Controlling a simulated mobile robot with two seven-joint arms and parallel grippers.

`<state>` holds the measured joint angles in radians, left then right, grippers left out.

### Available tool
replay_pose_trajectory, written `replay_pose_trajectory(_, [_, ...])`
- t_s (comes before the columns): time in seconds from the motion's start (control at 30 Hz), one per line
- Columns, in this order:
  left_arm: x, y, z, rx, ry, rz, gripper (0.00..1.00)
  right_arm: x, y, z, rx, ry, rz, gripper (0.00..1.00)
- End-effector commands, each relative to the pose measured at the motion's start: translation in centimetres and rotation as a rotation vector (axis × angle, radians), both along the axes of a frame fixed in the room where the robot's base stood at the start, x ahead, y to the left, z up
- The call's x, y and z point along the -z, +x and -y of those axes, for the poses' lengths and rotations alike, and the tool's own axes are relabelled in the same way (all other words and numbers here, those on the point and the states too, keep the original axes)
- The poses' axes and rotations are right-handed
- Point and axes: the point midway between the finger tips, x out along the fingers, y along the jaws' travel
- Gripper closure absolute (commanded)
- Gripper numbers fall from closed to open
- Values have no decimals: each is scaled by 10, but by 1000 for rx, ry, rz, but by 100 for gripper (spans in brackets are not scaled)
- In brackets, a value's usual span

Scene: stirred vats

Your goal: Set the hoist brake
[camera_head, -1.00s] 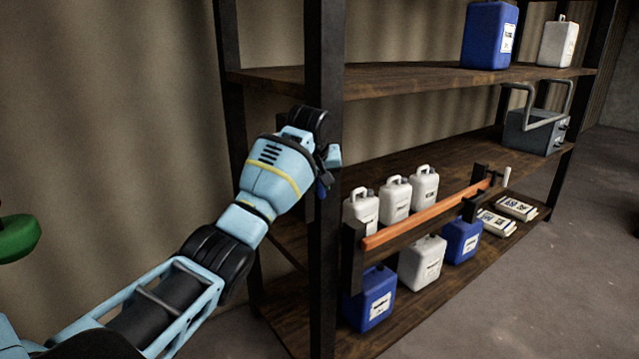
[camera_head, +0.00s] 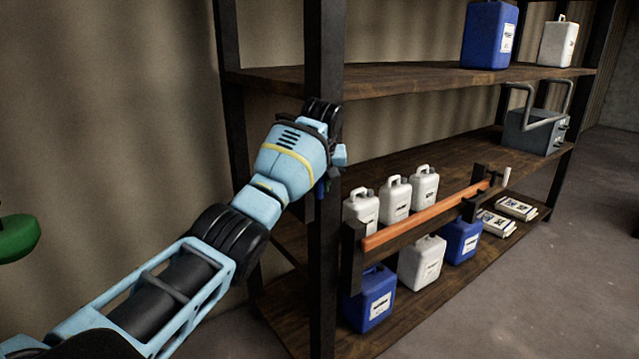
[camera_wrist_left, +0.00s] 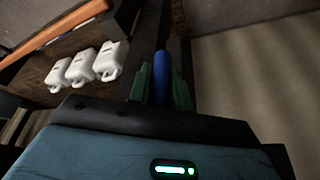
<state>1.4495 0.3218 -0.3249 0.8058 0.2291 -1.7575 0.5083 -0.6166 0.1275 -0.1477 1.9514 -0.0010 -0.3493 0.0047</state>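A blue rod-shaped handle (camera_wrist_left: 161,75) stands out in the left wrist view, by a dark post; I take it for the brake lever. My left gripper (camera_wrist_left: 161,88) has green fingers, one on each side of the handle and close against it, so it looks shut on it. In the head view my left gripper (camera_head: 325,180) is beside the dark front post of the shelf, with only a little blue showing below it. The fingertips and the lever's mount are mostly hidden there. My right gripper is not in view.
The wooden shelf rack (camera_head: 420,80) holds white jugs (camera_head: 396,199), blue jugs (camera_head: 370,298) and a grey box (camera_head: 535,130). An orange bar (camera_head: 425,215) runs along its front. A green rounded object (camera_head: 16,238) is at the left edge. The floor at right is clear.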

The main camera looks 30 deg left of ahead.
Motion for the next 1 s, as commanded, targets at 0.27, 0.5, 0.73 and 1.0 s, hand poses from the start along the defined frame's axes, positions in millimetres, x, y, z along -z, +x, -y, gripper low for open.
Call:
replay_pose_trajectory(0.27, [2,0,0,1,0,-5,59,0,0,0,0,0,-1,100])
replay_pose_trajectory(0.5, [-3,-1,1,1,0,-1,59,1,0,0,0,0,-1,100])
replay_pose_trajectory(0.73, [-33,-10,8,1,0,1,59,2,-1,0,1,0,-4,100])
replay_pose_trajectory(1.0, [-65,-22,16,1,0,-3,59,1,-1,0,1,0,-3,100])
